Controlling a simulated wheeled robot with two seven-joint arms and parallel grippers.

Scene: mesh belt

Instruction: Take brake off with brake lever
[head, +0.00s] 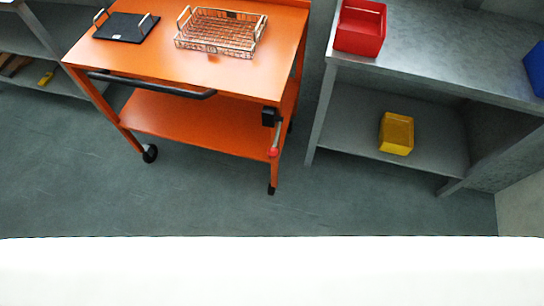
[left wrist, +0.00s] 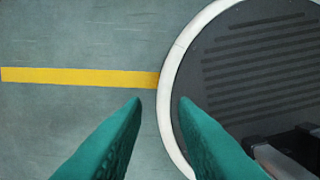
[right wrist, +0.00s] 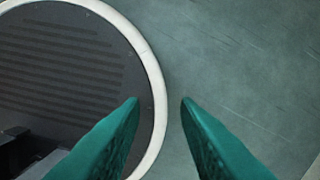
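The brake lever (head: 276,135) shows in the head view on the front right leg of the orange cart (head: 262,83). It has a black block at the top and a thin rod down to a red tip. My left gripper (left wrist: 160,100) shows in the left wrist view with its two green fingers apart and nothing between them. My right gripper (right wrist: 160,100) shows in the right wrist view, also with fingers apart and empty. Both point down at the floor beside my round base. Neither gripper is in the head view, and both are away from the lever.
A wire basket (head: 220,32) and a black tray (head: 126,26) sit on the cart top. A black handle (head: 150,84) runs along its front. A grey shelf (head: 440,70) on the right holds a red bin (head: 360,27) and a yellow bin (head: 397,133). The floor (head: 215,200) before the cart is clear.

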